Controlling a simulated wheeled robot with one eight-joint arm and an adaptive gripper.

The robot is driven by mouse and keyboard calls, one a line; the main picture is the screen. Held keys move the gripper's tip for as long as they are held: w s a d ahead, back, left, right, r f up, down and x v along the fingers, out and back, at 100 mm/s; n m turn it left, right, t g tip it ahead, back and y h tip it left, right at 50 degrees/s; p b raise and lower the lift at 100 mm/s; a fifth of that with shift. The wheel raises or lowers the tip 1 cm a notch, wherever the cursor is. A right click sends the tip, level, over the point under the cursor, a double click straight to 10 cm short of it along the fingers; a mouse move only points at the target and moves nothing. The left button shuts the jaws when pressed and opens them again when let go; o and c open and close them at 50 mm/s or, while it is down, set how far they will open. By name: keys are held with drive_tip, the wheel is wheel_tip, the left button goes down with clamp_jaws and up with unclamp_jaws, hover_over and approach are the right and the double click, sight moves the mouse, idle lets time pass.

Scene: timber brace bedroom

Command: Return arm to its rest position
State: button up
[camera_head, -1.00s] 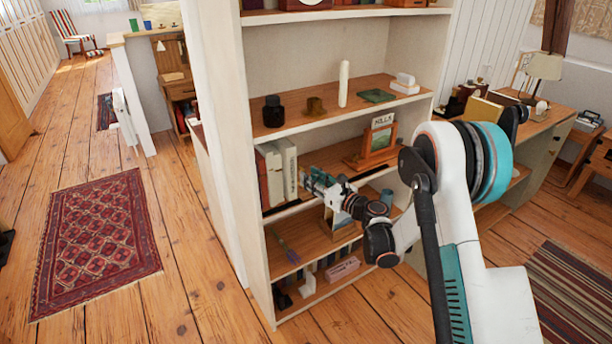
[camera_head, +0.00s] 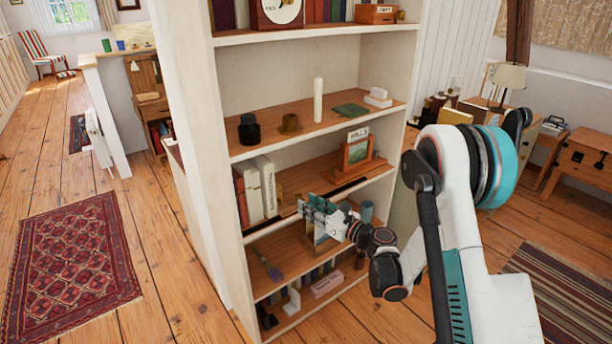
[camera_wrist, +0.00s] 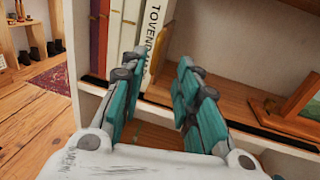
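My gripper (camera_head: 308,207) is in front of the bookshelf (camera_head: 190,150), by the front edge of its middle shelf in the head view. In the wrist view my gripper (camera_wrist: 156,88) has its two teal fingers apart, with nothing visible between them. My white arm reaches in from the lower right, bent at the teal-banded joint. The wrist view looks into the shelf, with books just beyond the left finger. Whether the fingertips overlap the shelf edge is hard to tell.
White and red books (camera_head: 262,185) and a framed picture (camera_head: 357,148) stand on the middle shelf. A black jar (camera_head: 249,130) and a white candle (camera_head: 318,100) stand above. Rugs (camera_head: 75,265) lie on open floor left and right. A desk lamp (camera_head: 508,76) stands behind my arm.

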drive_tip(key=s+d+r+n+g+h, duration=0.3)
drive_tip(key=s+r+n+g+h, duration=0.15)
drive_tip(key=s+r+n, duration=0.9)
drive_tip(key=s+d+n+h, duration=0.4)
drive_tip(key=s+d+n, duration=0.2)
drive_tip(key=s, duration=0.6)
drive_tip(key=s+d+n+g+h, duration=0.1)
drive_tip(key=s+d+n+h, duration=0.3)
drive_tip(key=s, duration=0.9)
drive_tip(key=d+n, duration=0.2)
drive_tip(key=n, duration=0.1)
drive_tip(key=shift+s+d+r, duration=0.15)
drive_tip(key=shift+s+d, duration=0.15)
drive_tip(key=shift+h, duration=0.25)
